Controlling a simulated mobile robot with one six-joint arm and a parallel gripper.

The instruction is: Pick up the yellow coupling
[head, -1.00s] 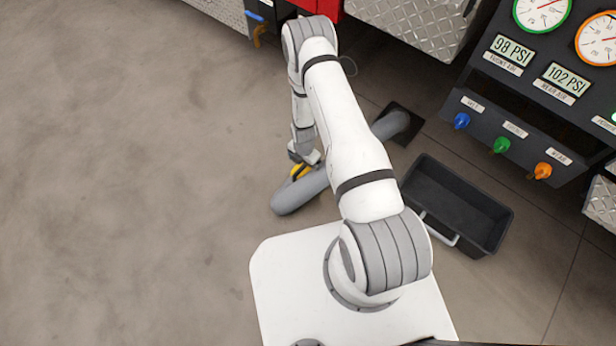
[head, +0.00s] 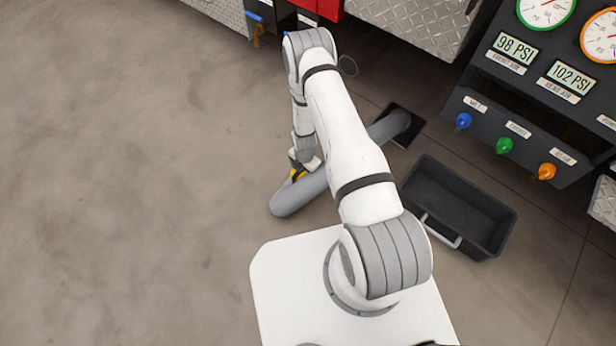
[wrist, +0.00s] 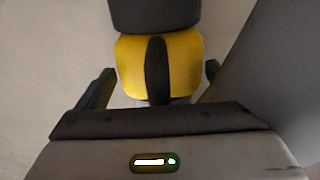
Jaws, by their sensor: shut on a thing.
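The yellow coupling (head: 296,175) shows as a small yellow patch beside the grey pipe's near end in the head view. In the wrist view the coupling (wrist: 187,66) is a yellow body with a dark band down its middle and a dark block at its top. My gripper (head: 300,167) reaches down over it from above. In the wrist view my gripper's dark fingers (wrist: 156,80) stand on either side of the coupling, shut on it. Its underside is hidden, and I cannot tell whether it touches the floor.
The grey pipe (head: 290,203) lies close beside the coupling, running to a dark square plate (head: 411,112). A black bin (head: 487,250) with a light handle stands at the right. The gauge panel (head: 478,107) is at upper right. The floor (head: 120,180) on the left is clear.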

